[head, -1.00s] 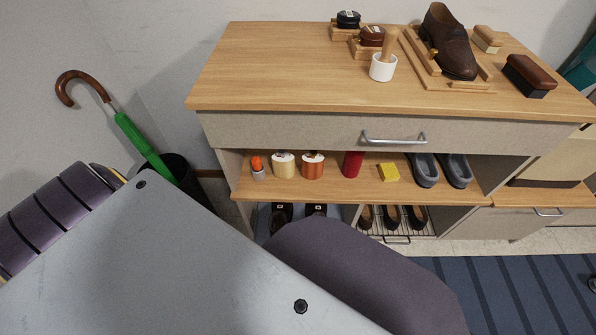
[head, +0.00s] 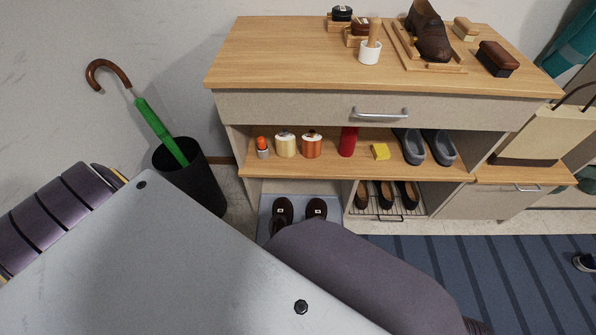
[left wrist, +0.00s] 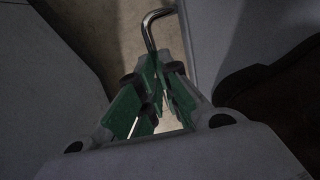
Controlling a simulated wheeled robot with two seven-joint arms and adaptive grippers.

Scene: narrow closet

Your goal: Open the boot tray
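The boot tray (head: 267,206) is a blue-grey tray low at the left of the cabinet. A pair of dark brown boots (head: 283,211) stands on it, and it extends forward out of its bay. My grey arm hides its front in the head view. In the left wrist view my left gripper (left wrist: 158,82), with green finger pads, is closed around a curved metal handle (left wrist: 152,27). The handle appears to be the tray's; where it joins is not clear. My right gripper is in neither view.
The wooden-topped cabinet (head: 300,105) has a shut top drawer with a handle (head: 380,114). A wire rack (head: 388,212) with shoes is right of the tray. A black bin (head: 190,190) with a green umbrella (head: 155,128) stands left. A striped blue rug (head: 500,270) covers the floor.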

